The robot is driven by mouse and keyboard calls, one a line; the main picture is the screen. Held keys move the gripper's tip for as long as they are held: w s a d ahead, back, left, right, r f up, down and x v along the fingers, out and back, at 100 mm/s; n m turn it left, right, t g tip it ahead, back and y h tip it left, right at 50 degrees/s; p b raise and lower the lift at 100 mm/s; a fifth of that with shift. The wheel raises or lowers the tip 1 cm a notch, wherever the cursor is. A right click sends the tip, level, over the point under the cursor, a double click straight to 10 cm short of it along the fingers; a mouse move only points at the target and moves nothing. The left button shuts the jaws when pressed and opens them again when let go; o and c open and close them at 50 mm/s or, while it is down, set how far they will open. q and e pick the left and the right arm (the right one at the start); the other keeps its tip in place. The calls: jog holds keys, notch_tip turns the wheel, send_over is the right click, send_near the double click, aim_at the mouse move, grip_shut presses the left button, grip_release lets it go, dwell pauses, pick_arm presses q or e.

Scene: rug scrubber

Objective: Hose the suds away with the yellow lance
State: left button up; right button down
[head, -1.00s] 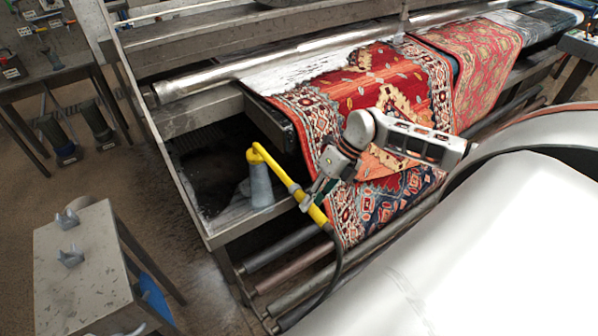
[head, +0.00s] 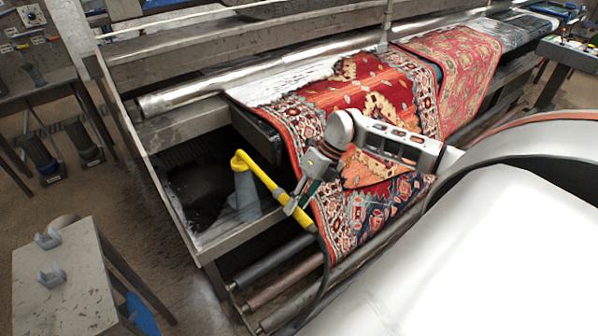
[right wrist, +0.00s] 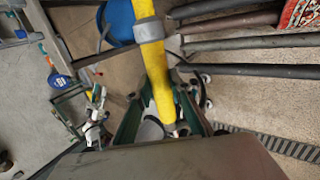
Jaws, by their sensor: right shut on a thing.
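The yellow lance (head: 264,182) slants over the machine's near left corner, its bent upper end at the top of a grey cone-shaped holder (head: 246,200). I cannot tell whether the end sits in the holder. My right gripper (head: 293,203) is shut on the lance's lower part, and a dark hose trails down from there. In the right wrist view the lance (right wrist: 153,60) runs between the green-edged fingers (right wrist: 165,112). White suds (head: 290,82) cover the far left part of the red patterned rug (head: 345,97). My left gripper is out of view.
A long metal roller (head: 190,97) crosses behind the suds. Dark lower rollers (head: 270,260) lie below the rug's front edge. A grey table (head: 70,295) with small grey brackets stands at the lower left. The floor between table and machine is open.

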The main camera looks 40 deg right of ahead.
aim_at(271, 182)
jog(key=shift+w+d+b, duration=0.1)
jog(key=shift+w+b, duration=0.75)
jog(key=shift+w, duration=0.7)
jog(key=shift+w+b, duration=0.8)
jog(key=shift+w, duration=0.6)
jog(key=shift+w+d+b, duration=0.15)
jog(key=shift+w+b, duration=1.1)
jog(key=shift+w, duration=0.8)
jog(key=shift+w+b, duration=0.4)
jog(key=shift+w, duration=0.2)
jog(key=shift+w+d, duration=0.1)
jog(key=shift+w, duration=0.2)
jog(key=shift+w+r, duration=0.1)
